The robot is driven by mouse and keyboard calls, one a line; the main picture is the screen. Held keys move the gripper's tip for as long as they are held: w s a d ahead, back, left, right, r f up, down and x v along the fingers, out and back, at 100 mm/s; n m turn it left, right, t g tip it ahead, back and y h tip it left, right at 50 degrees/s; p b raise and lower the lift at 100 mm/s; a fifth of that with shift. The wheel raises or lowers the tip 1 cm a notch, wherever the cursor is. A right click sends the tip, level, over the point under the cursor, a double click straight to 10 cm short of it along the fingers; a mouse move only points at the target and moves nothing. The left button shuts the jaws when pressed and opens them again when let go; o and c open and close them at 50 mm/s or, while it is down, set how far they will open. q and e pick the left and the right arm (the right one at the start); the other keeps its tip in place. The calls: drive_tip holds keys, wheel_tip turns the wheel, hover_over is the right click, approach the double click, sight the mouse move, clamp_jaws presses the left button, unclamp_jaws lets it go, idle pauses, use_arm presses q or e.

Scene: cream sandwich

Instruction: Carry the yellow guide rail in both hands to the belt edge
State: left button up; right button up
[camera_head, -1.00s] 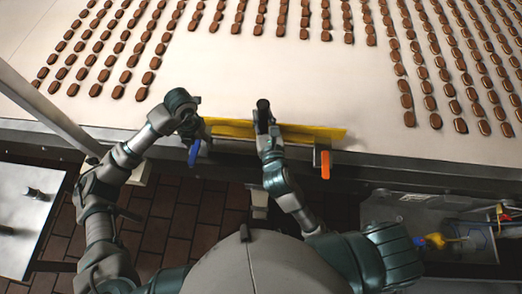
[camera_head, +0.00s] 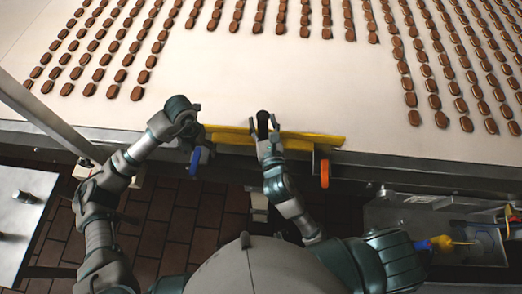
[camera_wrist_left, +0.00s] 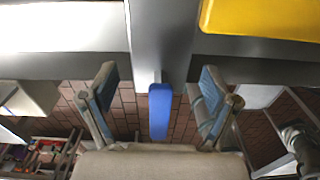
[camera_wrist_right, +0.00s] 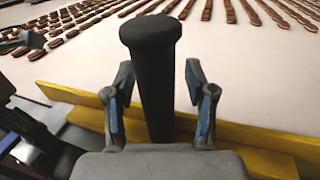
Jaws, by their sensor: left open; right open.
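The yellow guide rail (camera_head: 310,139) lies along the near edge of the belt; it also shows in the left wrist view (camera_wrist_left: 265,17) and the right wrist view (camera_wrist_right: 268,162). A blue handle (camera_head: 195,161) hangs below its left end, an orange handle (camera_head: 325,174) below its right end. My left gripper (camera_wrist_left: 158,90) is open, its fingers apart on either side of the blue handle (camera_wrist_left: 160,112). My right gripper (camera_wrist_right: 160,90) is open around a black knobbed post (camera_wrist_right: 150,85) at the rail, one finger on each side. Contact is hard to tell.
The pale belt (camera_head: 240,85) carries rows of brown bars (camera_head: 137,93) beyond a clear strip behind the rail. A grey post (camera_head: 45,118) stands at the left. A metal table (camera_head: 20,215) is at lower left and a grey tray (camera_head: 390,215) at lower right.

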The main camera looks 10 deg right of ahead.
sight(263, 112)
use_arm(q)
drive_tip(key=r, duration=1.1)
drive_tip(key=shift+w+r, duration=0.15)
drive_tip(key=shift+w, duration=0.15)
use_arm(e)
drive_tip(key=shift+r, duration=0.15)
wheel_tip(263, 112, up, 10)
drive_tip(key=shift+w+a+f, duration=0.1)
drive_tip(key=shift+f, duration=0.1)
use_arm(q)
drive_tip(key=shift+r, duration=0.25)
drive_tip(key=shift+s, duration=0.15)
use_arm(e)
drive_tip(key=shift+f, duration=0.15)
